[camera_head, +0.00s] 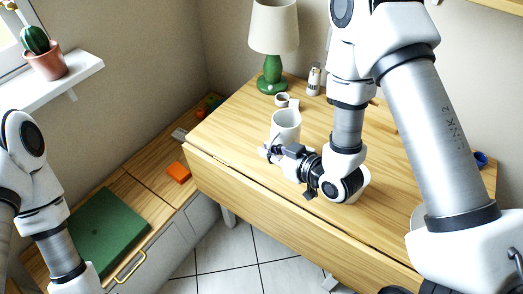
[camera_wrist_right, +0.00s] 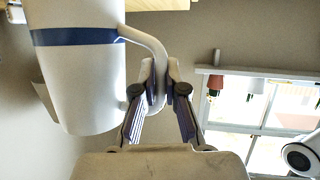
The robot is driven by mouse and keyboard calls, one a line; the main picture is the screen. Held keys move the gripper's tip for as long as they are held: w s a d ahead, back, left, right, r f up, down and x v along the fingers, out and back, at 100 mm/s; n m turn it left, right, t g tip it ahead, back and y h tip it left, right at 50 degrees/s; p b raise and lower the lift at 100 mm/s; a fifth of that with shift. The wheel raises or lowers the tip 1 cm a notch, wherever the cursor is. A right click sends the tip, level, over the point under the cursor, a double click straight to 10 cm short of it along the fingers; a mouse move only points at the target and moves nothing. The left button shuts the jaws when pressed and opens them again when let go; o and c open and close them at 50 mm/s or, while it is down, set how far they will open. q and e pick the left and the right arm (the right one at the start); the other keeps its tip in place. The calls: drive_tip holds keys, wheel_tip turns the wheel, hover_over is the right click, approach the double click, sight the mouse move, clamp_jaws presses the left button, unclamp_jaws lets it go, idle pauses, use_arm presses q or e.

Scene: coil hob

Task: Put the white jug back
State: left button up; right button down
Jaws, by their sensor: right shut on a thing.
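The white jug (camera_head: 286,122) is on or just above the wooden table (camera_head: 235,120), near its left end; I cannot tell whether its base touches. In the right wrist view the jug (camera_wrist_right: 80,85) shows a dark blue band and a curved handle (camera_wrist_right: 155,50). My right gripper (camera_head: 271,152) is at the jug's near side. Its fingers (camera_wrist_right: 160,80) are closed around the handle. My left arm shows at the left edge, but its gripper is out of view.
A green lamp (camera_head: 272,76), a small white cup (camera_head: 282,100) and a pepper mill (camera_head: 314,80) stand behind the jug. A blue item (camera_head: 481,159) is at the table's far right. A green board (camera_head: 108,232) and an orange block (camera_head: 178,172) lie on the lower counter.

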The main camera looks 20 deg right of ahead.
drive_tip(key=w+f, duration=0.1)
drive_tip(key=w, duration=0.1)
drive_tip(key=w+f, duration=0.1)
drive_tip(key=w, duration=0.1)
drive_tip(key=w+f+p, duration=0.1)
drive_tip(key=w+f, duration=0.1)
drive_tip(key=shift+a, duration=0.1)
drive_tip(key=shift+r, duration=0.1)
drive_tip(key=c, duration=1.7)
unclamp_jaws()
drive_tip(key=shift+s+f, duration=0.1)
drive_tip(key=shift+f, duration=0.1)
drive_tip(key=o, duration=0.5)
